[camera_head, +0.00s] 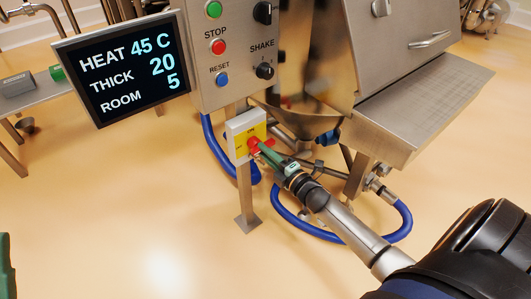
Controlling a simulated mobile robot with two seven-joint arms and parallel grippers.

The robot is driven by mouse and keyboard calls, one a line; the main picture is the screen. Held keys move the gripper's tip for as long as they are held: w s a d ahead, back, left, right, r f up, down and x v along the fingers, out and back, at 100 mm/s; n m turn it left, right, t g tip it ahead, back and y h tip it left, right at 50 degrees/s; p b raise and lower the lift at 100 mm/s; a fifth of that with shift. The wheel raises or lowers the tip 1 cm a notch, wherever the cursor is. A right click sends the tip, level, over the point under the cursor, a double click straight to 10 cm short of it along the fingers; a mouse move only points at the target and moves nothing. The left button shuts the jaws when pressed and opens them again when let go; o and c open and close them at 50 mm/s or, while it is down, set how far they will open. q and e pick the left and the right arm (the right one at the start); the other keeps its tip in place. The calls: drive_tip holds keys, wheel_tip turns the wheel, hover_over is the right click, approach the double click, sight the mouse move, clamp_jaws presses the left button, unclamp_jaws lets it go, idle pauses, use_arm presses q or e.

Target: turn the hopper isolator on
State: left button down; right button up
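The hopper isolator is a small grey box with a yellow plate (240,143) and a red rotary handle (254,143), mounted on a metal post below the control panel. My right gripper (263,146) reaches in from the lower right, with its green fingertips at the red handle. The fingers partly cover the handle, so whether they are closed on it cannot be made out. The handle's exact setting is too small to read. At the left edge a green piece (6,268) shows, possibly part of my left gripper; its fingertips are out of frame.
The control panel (220,50) with buttons and knobs is above the isolator. A display (125,65) reads HEAT 45 C, THICK 20, ROOM 5. The steel hopper (300,60) and a shelf (425,100) stand right. A blue hose (300,228) loops on the floor. Floor at lower left is clear.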

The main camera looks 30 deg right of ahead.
clamp_jaws()
use_arm(q)
drive_tip(key=shift+r, duration=0.2)
drive_tip(key=shift+w+a+r+n+y+p, duration=0.15)
drive_tip(key=shift+w+r+y+p, duration=0.25)
drive_tip(key=shift+r+p, duration=0.55)
drive_tip(key=shift+w+a+r+n+y+p, duration=0.15)
drive_tip(key=shift+r+y+p, duration=0.35)
drive_tip(key=shift+p, duration=0.85)
drive_tip(key=shift+w+a+r+y+p, duration=0.1)
drive_tip(key=shift+w+r+y+p, duration=0.25)
drive_tip(key=shift+r+p, duration=0.6)
use_arm(e)
drive_tip(key=shift+m, duration=9)
use_arm(q)
drive_tip(key=shift+f, duration=0.25)
